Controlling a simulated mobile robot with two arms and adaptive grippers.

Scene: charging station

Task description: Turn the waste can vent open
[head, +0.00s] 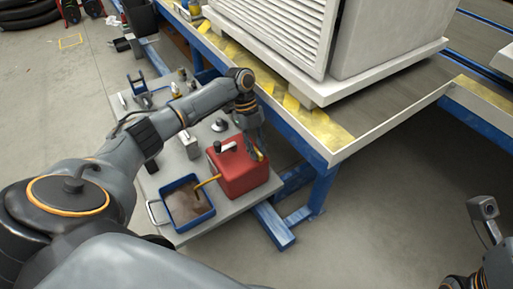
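The red waste can (238,176) stands on a low grey bench beside a blue tray. A dark cap with a light handle sits at its top left. A small yellow part (259,156), which looks like the vent, shows at its top right edge. My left gripper (256,146) reaches down from above with its fingers at that yellow part. The fingers partly hide it, and I cannot tell whether they are closed on it or touch it. Part of my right arm shows at the lower right; its fingers are not clear.
Bottles and tools stand farther back on the bench (224,207). A blue-framed platform (325,168) with a large white louvred unit (350,40) rises at right. Floor at lower right is clear.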

